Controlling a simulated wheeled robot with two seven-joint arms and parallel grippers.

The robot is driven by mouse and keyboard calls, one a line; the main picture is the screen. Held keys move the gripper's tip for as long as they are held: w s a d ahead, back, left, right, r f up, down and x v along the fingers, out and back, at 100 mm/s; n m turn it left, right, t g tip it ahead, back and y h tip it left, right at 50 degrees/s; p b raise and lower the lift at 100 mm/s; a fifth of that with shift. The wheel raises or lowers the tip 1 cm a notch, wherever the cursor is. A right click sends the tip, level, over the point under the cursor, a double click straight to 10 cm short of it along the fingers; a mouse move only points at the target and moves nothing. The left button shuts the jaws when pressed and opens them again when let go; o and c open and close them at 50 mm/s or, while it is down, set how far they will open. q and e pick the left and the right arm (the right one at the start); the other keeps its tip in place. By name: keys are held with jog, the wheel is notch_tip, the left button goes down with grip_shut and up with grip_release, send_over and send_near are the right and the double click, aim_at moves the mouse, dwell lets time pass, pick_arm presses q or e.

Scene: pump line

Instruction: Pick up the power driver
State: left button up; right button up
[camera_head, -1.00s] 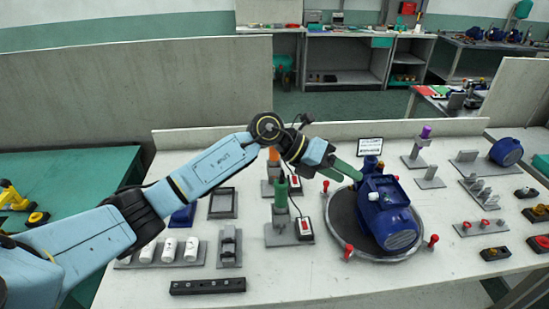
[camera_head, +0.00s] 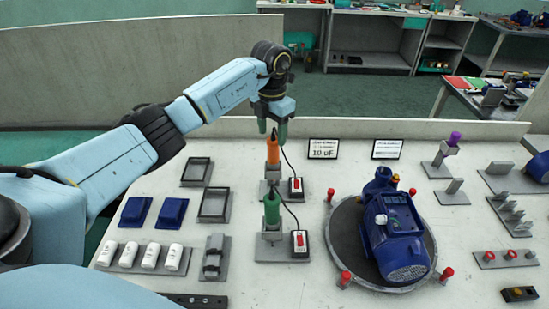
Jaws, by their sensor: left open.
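Two upright power drivers stand in grey holders near the middle of the table. The orange driver (camera_head: 273,151) is the farther one and the green driver (camera_head: 271,208) is the nearer one. Each has a dark cable running to a small box with a red switch. My left gripper (camera_head: 273,128) points down with its green fingers apart, at the top of the orange driver. The fingers appear to be on either side of its top; whether they touch it I cannot tell. My right gripper is not in view.
A blue pump (camera_head: 392,228) sits on a round dark turntable (camera_head: 345,233) with red knobs around it. White cylinders (camera_head: 150,257), blue blocks (camera_head: 172,212) and dark frames (camera_head: 215,204) lie to the left. Two signs (camera_head: 323,149) stand at the back.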

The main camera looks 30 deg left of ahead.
aim_at(273, 140)
pick_arm(q)
notch_tip(273, 140, down, 3)
jog(key=shift+f, duration=0.15)
jog(key=f, duration=0.2)
jog(key=shift+w+f, duration=0.3)
jog(key=shift+f, duration=0.55)
jog(key=c, duration=1.1)
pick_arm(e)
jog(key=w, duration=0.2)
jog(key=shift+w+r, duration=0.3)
